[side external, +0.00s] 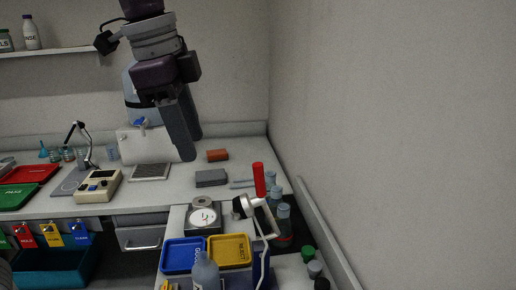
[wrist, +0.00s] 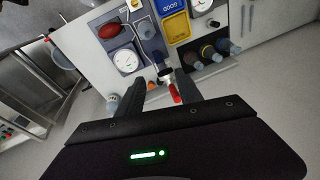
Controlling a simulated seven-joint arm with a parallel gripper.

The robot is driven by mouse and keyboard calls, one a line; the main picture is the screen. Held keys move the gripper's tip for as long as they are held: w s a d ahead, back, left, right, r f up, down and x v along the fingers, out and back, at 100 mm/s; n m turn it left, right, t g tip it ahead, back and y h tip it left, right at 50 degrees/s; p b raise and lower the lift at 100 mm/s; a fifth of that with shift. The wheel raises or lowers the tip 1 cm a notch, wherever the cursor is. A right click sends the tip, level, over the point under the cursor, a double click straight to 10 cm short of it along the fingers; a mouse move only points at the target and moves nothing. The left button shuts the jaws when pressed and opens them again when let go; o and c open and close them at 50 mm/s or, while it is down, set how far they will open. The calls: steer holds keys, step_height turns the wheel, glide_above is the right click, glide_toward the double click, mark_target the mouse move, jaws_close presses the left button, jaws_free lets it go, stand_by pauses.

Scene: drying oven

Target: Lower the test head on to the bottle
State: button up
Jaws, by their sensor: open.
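A lever with an upright red handle (side external: 259,180), a white joint and a black knob (side external: 239,207) stands at the right of the bench; I take it to belong to the test head. A white-faced dial gauge (side external: 203,217) is left of it. A grey bottle (side external: 205,272) stands in front of the trays; I cannot tell whether it is the task's bottle. My gripper (side external: 188,150) is open and empty, above and left of the red handle. In the wrist view the red handle (wrist: 174,93) appears between the fingertips of my gripper (wrist: 160,88), nearer the right one; contact is not visible.
A blue tray (side external: 164,256) and a yellow tray (side external: 249,251) lie in front of the gauge. Several capped bottles (side external: 284,217) stand right of the lever, near the wall. A grey block (side external: 211,178) and an orange block (side external: 217,155) lie behind.

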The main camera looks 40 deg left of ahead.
mark_target(258, 165)
steer(key=w+d+m, duration=0.2)
steer(key=w, duration=0.1)
steer(key=w+d+f+m+g, duration=0.1)
steer(key=w+d+m, duration=0.1)
steer(key=w+d+f+m, duration=0.1)
steer(key=w+d+m, duration=0.1)
steer(key=w+m, duration=0.1)
steer(key=shift+w+d+f+g+y, duration=0.2)
steer(key=shift+w+d+g+y, duration=0.1)
steer(key=shift+w+d+g, duration=0.1)
steer(key=f, duration=0.7)
steer(key=shift+w, duration=0.25)
steer(key=shift+r, duration=0.1)
steer(key=shift+c, duration=0.4)
jaws_close()
steer(key=shift+a, duration=0.1)
